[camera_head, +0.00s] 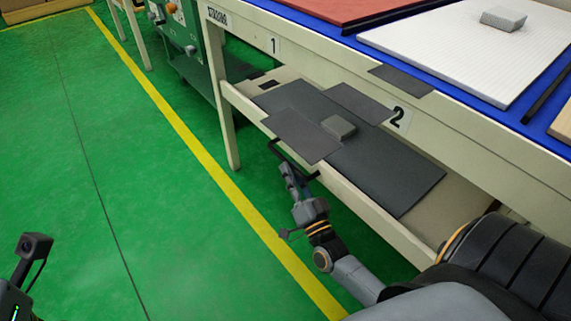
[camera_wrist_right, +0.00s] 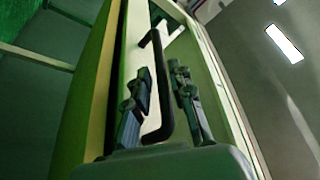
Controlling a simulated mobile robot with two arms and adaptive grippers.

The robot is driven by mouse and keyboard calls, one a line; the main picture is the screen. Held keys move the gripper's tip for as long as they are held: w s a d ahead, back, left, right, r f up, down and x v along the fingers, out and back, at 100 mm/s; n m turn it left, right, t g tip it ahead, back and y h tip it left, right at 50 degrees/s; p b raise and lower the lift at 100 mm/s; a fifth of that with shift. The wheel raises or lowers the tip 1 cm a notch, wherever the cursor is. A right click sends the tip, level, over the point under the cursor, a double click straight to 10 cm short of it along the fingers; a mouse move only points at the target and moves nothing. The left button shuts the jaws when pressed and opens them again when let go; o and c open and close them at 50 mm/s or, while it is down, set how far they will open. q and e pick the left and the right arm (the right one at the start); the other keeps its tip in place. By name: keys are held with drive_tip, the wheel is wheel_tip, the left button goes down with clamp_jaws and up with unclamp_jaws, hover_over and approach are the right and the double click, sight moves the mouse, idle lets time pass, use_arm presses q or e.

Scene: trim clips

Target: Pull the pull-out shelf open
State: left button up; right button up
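The pull-out shelf (camera_head: 405,205) sits under the tabletop of the cream workbench, with dark flat sheets and a small grey block on it. I cannot tell how far out it stands. Its black bar handle (camera_head: 276,151) is on the front edge; in the right wrist view the handle (camera_wrist_right: 166,100) runs between the two fingers. My right gripper (camera_head: 288,176) is at the handle. Its fingers (camera_wrist_right: 165,98) are apart, with a visible gap on the right side of the bar. Part of my left arm shows at the lower left; its fingers are out of view.
The workbench top (camera_head: 345,28) is blue, with a red board (camera_head: 345,10) and a white board (camera_head: 470,45) on it. A bench leg (camera_head: 226,130) stands left of the handle. Green floor with a yellow line (camera_head: 190,130) lies clear in front.

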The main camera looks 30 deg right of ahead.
sight(286, 159)
drive_tip(key=shift+b+x, duration=0.35)
drive_tip(key=shift+x, duration=1.6)
clamp_jaws()
